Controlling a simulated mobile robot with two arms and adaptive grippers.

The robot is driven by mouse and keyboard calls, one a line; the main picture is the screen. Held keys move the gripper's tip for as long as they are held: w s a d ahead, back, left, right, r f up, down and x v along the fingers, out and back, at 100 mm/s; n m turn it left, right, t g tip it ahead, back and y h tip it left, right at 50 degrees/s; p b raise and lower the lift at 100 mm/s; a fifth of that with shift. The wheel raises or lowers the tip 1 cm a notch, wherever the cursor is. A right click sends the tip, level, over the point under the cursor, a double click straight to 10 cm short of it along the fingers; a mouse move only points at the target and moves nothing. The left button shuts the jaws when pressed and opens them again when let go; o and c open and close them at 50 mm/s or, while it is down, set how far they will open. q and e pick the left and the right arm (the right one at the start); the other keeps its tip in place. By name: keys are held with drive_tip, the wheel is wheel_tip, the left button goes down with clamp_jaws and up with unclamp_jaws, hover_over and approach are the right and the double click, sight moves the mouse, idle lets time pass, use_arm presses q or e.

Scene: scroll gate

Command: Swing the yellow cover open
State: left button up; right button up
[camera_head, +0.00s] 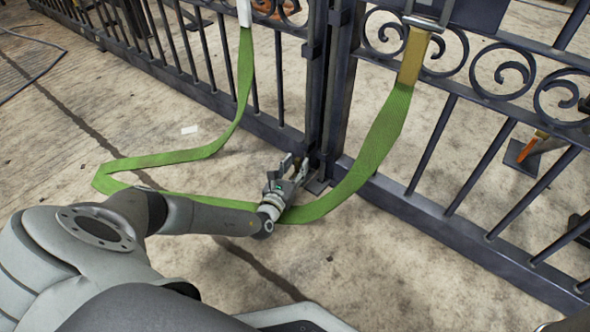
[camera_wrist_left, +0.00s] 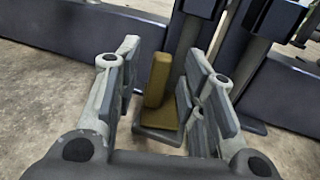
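The yellow cover (camera_wrist_left: 157,82) shows in the left wrist view as a small upright yellow piece above a dark base plate, low at the foot of the gate posts. My left gripper (camera_wrist_left: 164,72) is open, with one finger on each side of the cover. In the head view, my left gripper (camera_head: 293,170) is low beside the gate's middle posts (camera_head: 328,90), and the cover is mostly hidden there. My right gripper is not in view.
A green strap (camera_head: 370,150) hangs from the gate in a loop, passing by my left gripper and across the floor. The dark gate (camera_head: 450,212) has bars and scrolls. An orange-handled item (camera_head: 530,147) stands behind it. Concrete floor (camera_head: 400,270) in front is clear.

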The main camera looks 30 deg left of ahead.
use_arm(q)
clamp_jaws()
